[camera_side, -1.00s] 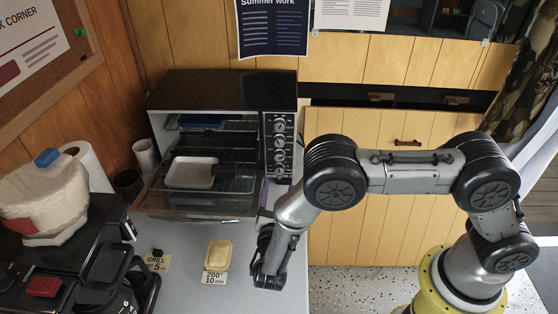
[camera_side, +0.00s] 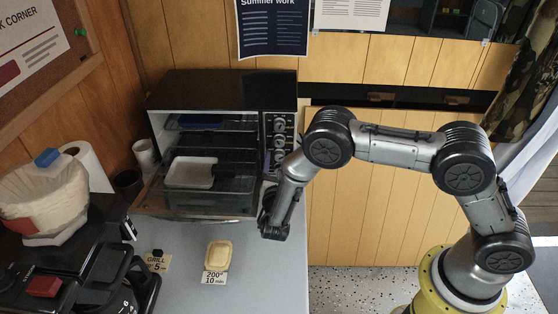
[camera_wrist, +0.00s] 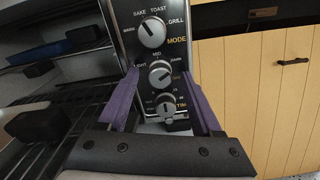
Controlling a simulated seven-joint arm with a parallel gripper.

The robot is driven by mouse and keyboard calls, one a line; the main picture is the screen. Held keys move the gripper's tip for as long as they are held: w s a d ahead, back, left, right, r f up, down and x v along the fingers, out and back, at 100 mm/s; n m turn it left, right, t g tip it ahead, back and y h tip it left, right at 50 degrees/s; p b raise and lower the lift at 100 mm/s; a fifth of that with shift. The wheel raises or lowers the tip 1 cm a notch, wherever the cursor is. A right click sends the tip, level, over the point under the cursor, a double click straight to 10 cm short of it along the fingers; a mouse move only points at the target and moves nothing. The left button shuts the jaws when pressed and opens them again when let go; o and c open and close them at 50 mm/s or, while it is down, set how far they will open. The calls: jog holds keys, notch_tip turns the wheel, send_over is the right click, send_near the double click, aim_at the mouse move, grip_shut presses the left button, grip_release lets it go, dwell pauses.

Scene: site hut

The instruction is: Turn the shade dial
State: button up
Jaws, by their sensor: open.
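The fingers are spread, with a gap on each side of the knob, and hold nothing. Whether the tips reach the knob's depth I cannot tell.
The mode dial (camera_wrist: 152,31) is above and the time dial (camera_wrist: 166,105) below. The oven (camera_side: 222,88) is open at the front, with a white tray (camera_side: 190,185) inside. Wooden cabinet fronts are to the right.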

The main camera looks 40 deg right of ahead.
jog(key=shift+w+d, duration=0.2)
jog(key=shift+d, duration=0.05)
grip_shut()
dwell(0.5)
jog(key=n, duration=0.5)
jog(key=shift+n, duration=0.4)
jog(key=n, duration=0.5)
jog(key=shift+n, duration=0.4)
